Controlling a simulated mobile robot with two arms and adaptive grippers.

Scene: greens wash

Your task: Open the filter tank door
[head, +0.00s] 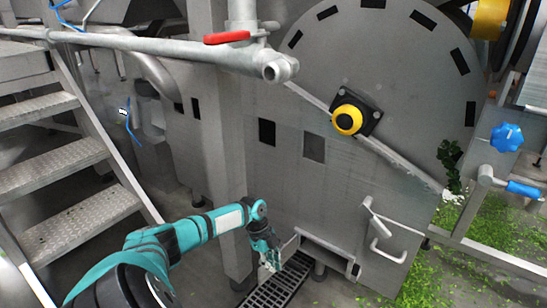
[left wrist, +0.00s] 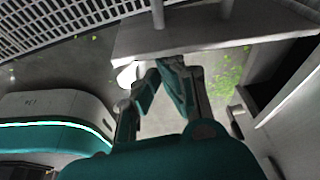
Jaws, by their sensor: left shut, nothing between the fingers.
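The filter tank (head: 260,190) is a large grey steel body with a round end. Low on its front is a dark rectangular opening (head: 328,258). A small grey door panel (head: 289,248) stands out from the left side of this opening, so the door appears swung open. My teal left gripper (head: 270,263) is at this panel, low over the floor. In the left wrist view its fingers (left wrist: 168,64) are shut and empty, close against the panel's edge (left wrist: 215,38); contact is unclear. The opening shows dark at right (left wrist: 268,72). My right gripper is out of view.
A floor grate (head: 272,290) lies below the gripper. Metal stairs (head: 75,165) stand at left and a pipe with a red valve handle (head: 227,37) crosses above. A white loop handle (head: 385,253) juts out right of the opening. Green leaf bits (head: 425,285) litter the floor.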

